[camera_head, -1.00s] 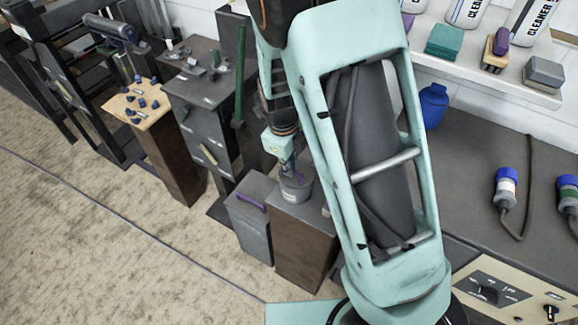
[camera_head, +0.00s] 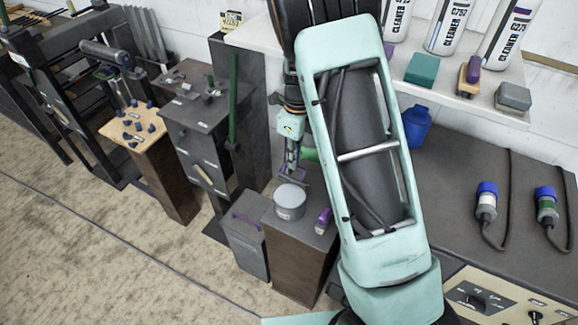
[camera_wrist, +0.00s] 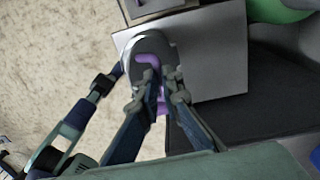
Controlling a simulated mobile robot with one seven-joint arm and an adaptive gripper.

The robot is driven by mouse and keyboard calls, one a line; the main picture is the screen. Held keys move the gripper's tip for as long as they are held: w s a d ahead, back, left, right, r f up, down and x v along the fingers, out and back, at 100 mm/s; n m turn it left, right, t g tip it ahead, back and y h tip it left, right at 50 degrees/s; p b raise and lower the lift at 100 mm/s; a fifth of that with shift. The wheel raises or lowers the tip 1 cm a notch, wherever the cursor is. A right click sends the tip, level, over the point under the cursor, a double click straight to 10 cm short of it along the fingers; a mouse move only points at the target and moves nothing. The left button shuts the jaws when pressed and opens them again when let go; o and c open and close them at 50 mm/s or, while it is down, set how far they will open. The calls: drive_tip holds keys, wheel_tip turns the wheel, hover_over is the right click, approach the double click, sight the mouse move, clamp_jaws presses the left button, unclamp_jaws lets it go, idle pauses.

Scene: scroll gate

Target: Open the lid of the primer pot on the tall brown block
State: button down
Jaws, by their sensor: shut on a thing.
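The tall brown block (camera_head: 300,262) stands right of centre in the head view, with the grey primer pot (camera_head: 290,207) upright on its top. The pot shows a pale, flat round top. My gripper (camera_head: 292,172) is above the pot, with a gap between them. My gripper also shows in the wrist view (camera_wrist: 160,100), shut on a purple handle (camera_wrist: 148,62) against a dark grey rounded shape. I cannot tell if that shape is the lid or the pot. The fingers hide part of the handle.
A purple item (camera_head: 323,221) lies on the block right of the pot. A lower grey box (camera_head: 246,246) with a purple handle stands left of the block. A dark cabinet (camera_head: 200,145) with a green upright bar is behind left. A dark counter (camera_head: 455,190) lies to the right.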

drive_tip(key=shift+w+d+f, duration=0.5)
drive_tip(key=shift+d, duration=0.2)
drive_tip(key=shift+w+d+f, duration=0.2)
drive_tip(key=shift+w+d, duration=0.05)
drive_tip(key=shift+w, duration=0.2)
drive_tip(key=c, duration=2.1)
unclamp_jaws()
drive_tip(key=shift+a, duration=0.15)
drive_tip(key=shift+o, duration=0.3)
drive_tip(key=shift+w+f, duration=0.1)
drive_tip(key=shift+w, duration=0.15)
drive_tip(key=shift+w+r, duration=0.1)
drive_tip(key=shift+r, duration=0.1)
